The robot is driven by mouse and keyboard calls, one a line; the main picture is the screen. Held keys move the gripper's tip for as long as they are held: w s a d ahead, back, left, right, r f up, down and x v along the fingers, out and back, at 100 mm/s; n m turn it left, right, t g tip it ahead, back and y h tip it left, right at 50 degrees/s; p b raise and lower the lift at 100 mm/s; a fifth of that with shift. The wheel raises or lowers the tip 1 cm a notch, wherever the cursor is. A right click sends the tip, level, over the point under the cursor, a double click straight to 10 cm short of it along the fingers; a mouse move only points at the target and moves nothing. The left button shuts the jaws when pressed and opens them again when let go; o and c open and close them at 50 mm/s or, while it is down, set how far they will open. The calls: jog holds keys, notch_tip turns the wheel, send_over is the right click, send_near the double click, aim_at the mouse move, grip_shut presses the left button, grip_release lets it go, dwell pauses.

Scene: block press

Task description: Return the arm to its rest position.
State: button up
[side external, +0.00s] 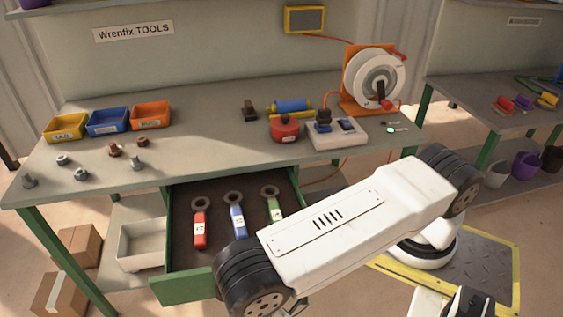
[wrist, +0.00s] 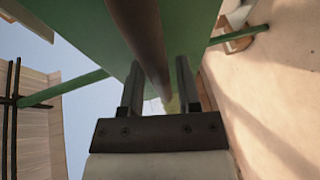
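My gripper (wrist: 157,75) shows in the wrist view with its two dark fingers apart. A dark round bar (wrist: 138,35), which looks like the drawer handle, runs down between the fingers; a narrow gap shows on each side of it. Behind it is a green panel (wrist: 85,25), which looks like the drawer front. In the side view the green drawer (side external: 180,291) is pulled out of the bench. My white arm reaches low across the drawer's right front, and my gripper's fingertips cannot be made out there.
Red (side external: 200,229), blue (side external: 237,220) and green (side external: 272,207) wrenches lie in the drawer. The bench top (side external: 215,152) holds bins, bolts, a red pot-like item (side external: 285,130) and a cable reel (side external: 375,78). Cardboard boxes (side external: 62,290) stand on the floor at left.

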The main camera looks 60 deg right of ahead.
jog(key=shift+o, duration=0.4)
jog(key=shift+w+a+r, duration=0.15)
jog(key=shift+a, duration=0.3)
jog(key=w+a+r+m+g+y, duration=0.3)
jog(key=w+r+m+g+y, duration=0.4)
jog(key=r, duration=0.5)
jog(key=s+d+r+m+g, duration=0.2)
jog(key=s+d+r, duration=0.2)
jog(key=d+r, duration=0.3)
jog(key=s+d+r+m+g+h, duration=0.1)
jog(key=s+d+r+m+g, duration=0.2)
jog(key=d+r, duration=0.4)
jog(key=s+d, duration=0.1)
jog(key=d, duration=0.3)
jog(key=shift+s+r+m, duration=0.15)
jog(key=shift+r+m, duration=0.05)
jog(key=shift+m, duration=0.1)
